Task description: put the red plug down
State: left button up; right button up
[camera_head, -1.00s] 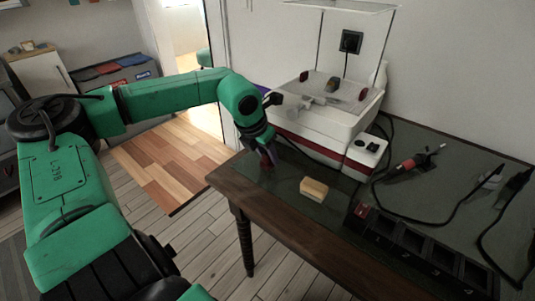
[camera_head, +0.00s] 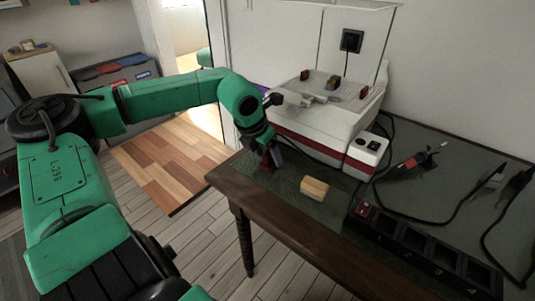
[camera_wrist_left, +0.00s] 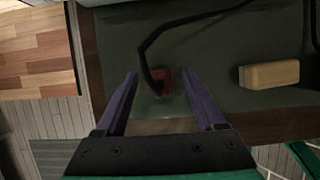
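The red plug (camera_wrist_left: 166,84) is on the dark table top in the left wrist view, with a black cable running up from it. It lies between my left gripper's two purple fingers (camera_wrist_left: 159,76), with a gap on each side. In the head view my left gripper (camera_head: 271,160) is low at the table's left end. A bit of the red plug (camera_head: 266,161) shows beside the purple finger, partly hidden. The left gripper is open. My right gripper is not in view.
A wooden block (camera_head: 314,189) lies right of the left gripper. A white machine (camera_head: 318,131) stands behind. A black numbered socket strip (camera_head: 420,262) lies along the front right edge. The table's front edge is close.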

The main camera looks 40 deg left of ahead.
pick_arm(q)
jog(key=shift+r, duration=0.1)
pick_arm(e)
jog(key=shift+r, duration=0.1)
pick_arm(q)
jog(key=shift+r+p, duration=0.2)
jog(key=shift+p, duration=0.15)
jog(key=shift+r+p, duration=0.45)
jog(key=shift+r, duration=0.2)
jog(key=b+v, duration=0.1)
jog(key=v, duration=1)
jog(key=shift+s, duration=0.15)
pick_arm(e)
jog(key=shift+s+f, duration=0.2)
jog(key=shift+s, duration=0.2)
pick_arm(q)
jog(key=shift+r, duration=0.15)
